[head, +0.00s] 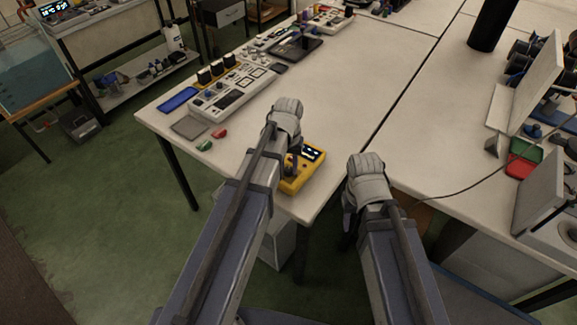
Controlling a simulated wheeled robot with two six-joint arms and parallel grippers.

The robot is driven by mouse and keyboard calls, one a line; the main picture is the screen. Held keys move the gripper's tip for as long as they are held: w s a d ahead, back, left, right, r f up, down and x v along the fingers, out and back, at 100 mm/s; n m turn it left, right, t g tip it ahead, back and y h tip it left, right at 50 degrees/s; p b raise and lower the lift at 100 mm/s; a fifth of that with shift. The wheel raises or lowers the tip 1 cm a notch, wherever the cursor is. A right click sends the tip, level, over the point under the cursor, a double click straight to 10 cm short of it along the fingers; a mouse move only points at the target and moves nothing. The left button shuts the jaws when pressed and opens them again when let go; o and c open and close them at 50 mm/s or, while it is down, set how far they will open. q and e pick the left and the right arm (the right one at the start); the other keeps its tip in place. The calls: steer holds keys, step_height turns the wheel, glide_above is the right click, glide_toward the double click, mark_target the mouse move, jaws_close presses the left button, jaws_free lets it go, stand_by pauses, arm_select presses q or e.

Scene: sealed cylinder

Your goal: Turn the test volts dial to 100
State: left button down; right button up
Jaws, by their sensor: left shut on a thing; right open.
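A yellow tester (316,170) with a lit dark display (313,153) lies near the front corner of the white table. My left gripper (291,168) reaches down onto its left part and is shut on what appears to be the test volts dial. The dial itself and its markings are hidden by my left gripper and arm, so its setting cannot be read. My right gripper (348,222) is open and empty, off the table's front edge, to the right of the tester and apart from it.
A long grey control panel (232,88) stands on the table behind, with a blue tray (178,99) and small red and green pieces (219,133) nearby. A second table (450,130) at right holds equipment and a cable. The middle of the white table (350,95) is clear.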

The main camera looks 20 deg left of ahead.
mark_target(288, 169)
arm_select(q)
steer(key=shift+m, duration=1)
steer(key=c, duration=0.6)
jaws_free()
steer(key=shift+r, duration=0.1)
step_height(288, 169, up, 8)
steer(key=p, duration=0.8)
steer(key=shift+f, duration=0.2)
